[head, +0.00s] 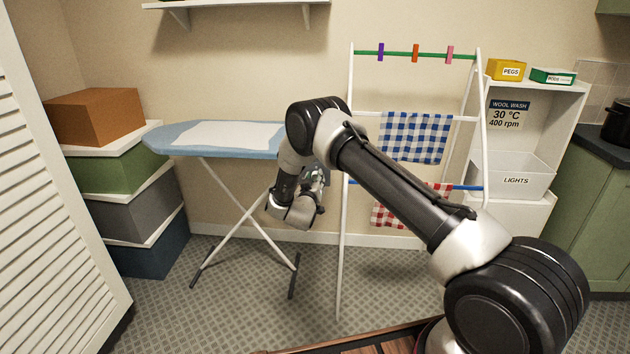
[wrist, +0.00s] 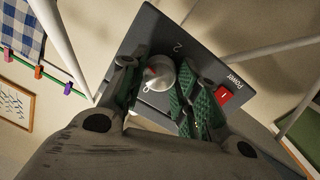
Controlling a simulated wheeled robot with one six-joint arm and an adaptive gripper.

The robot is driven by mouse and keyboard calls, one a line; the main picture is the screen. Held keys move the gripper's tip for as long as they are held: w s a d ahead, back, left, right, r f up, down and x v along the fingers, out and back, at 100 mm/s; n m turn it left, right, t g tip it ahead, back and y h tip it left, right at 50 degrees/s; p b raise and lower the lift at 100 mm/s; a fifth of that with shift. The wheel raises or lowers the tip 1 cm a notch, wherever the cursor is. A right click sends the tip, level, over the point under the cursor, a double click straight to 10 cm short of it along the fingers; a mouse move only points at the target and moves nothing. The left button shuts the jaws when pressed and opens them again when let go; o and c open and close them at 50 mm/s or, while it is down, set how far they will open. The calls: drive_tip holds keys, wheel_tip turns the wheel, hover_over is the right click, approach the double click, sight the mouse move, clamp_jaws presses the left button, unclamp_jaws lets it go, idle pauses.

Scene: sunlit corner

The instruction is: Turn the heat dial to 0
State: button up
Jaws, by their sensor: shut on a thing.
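The heat dial (wrist: 161,72) is a round silver knob with a small reddish mark, on a dark panel (wrist: 207,66) in the wrist view. A red switch (wrist: 223,94) marked POWER is at the panel's right. My gripper (wrist: 166,86) is shut on the dial, one green-padded finger on each side. In the head view my gripper (head: 318,180) is low beside the drying rack; the panel cannot be made out there.
An ironing board (head: 180,140) stands left of my arm. A white drying rack (head: 343,240) with a blue checked cloth (head: 415,136) and a red checked cloth stands close to the right. Stacked boxes (head: 125,172) fill the left wall. White shelving (head: 515,160) is at the right.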

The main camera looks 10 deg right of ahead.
drive_tip(key=n, duration=0.5)
drive_tip(key=shift+f+n, duration=0.15)
drive_tip(key=shift+n, duration=0.15)
drive_tip(key=n, duration=0.5)
drive_tip(key=shift+n+t, duration=0.3)
drive_tip(key=shift+t, duration=0.1)
drive_tip(key=shift+s+d+f+n+y, duration=0.1)
drive_tip(key=shift+n+y, duration=0.1)
drive_tip(key=shift+n, duration=2.45)
drive_tip(key=shift+n+y, duration=0.2)
drive_tip(key=shift+n, duration=2.45)
drive_tip(key=o, duration=1)
drive_tip(key=shift+o, duration=0.2)
